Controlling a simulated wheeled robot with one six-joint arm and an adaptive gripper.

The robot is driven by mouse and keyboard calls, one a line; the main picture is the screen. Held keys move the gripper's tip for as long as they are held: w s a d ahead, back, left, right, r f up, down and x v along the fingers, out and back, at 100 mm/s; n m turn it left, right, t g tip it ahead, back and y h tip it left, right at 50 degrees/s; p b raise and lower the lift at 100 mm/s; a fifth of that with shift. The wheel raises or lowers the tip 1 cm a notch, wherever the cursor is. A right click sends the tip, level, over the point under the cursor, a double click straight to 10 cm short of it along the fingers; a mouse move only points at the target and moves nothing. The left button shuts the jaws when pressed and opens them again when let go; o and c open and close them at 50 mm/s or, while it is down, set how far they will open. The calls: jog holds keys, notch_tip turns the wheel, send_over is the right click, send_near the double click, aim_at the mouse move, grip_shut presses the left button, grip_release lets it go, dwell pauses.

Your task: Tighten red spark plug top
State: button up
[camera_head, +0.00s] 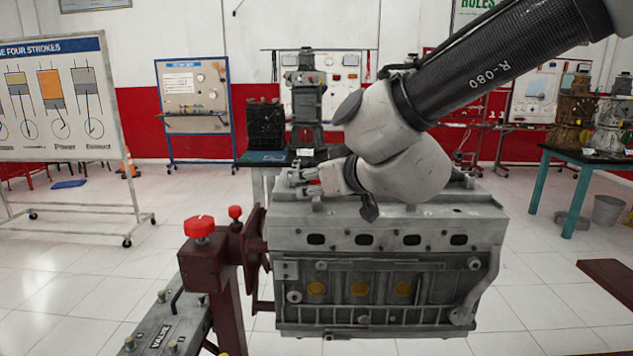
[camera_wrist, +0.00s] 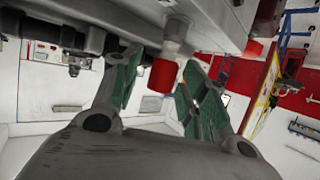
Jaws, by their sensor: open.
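The red spark plug top (camera_wrist: 162,76) shows in the wrist view as a short red cylinder on a pale stem, below the grey engine block (camera_wrist: 215,22) in that tilted picture. My gripper (camera_wrist: 160,84) is open, with one green-padded finger on each side of the red top. I see gaps between the pads and the top, so it does not look gripped. In the head view my gripper (camera_head: 305,178) is low over the back left of the engine block (camera_head: 385,247). My wrist hides most of the plug area there.
A dark red stand with red knobs (camera_head: 199,227) holds the block's left end. A whiteboard (camera_head: 60,100) stands at the left. A table with an engine (camera_head: 306,90) is behind, and a teal table (camera_head: 590,160) is at the right. White floor is open around.

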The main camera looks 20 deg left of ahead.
grip_shut()
jog(key=shift+m+t+h, duration=0.3)
jog(key=shift+m, duration=0.1)
jog(key=m+t+h, duration=0.2)
jog(key=m+h, duration=0.2)
jog(key=shift+s+t, duration=0.1)
jog(key=shift+t, duration=0.2)
jog(key=m+t+h, duration=0.1)
jog(key=m+h, duration=0.3)
jog(key=h, duration=0.1)
jog(key=shift+f+m, duration=0.1)
jog(key=shift+m, duration=0.3)
jog(key=m+h, duration=0.2)
jog(key=h, duration=0.1)
jog(key=m+g+h, duration=0.1)
jog(key=m+h, duration=0.2)
jog(key=shift+g+h, duration=0.3)
jog(key=m+g+h, duration=0.3)
jog(key=m+h, duration=0.1)
jog(key=m, duration=0.1)
jog(key=shift+g, duration=0.3)
jog(key=shift+m+h, duration=0.4)
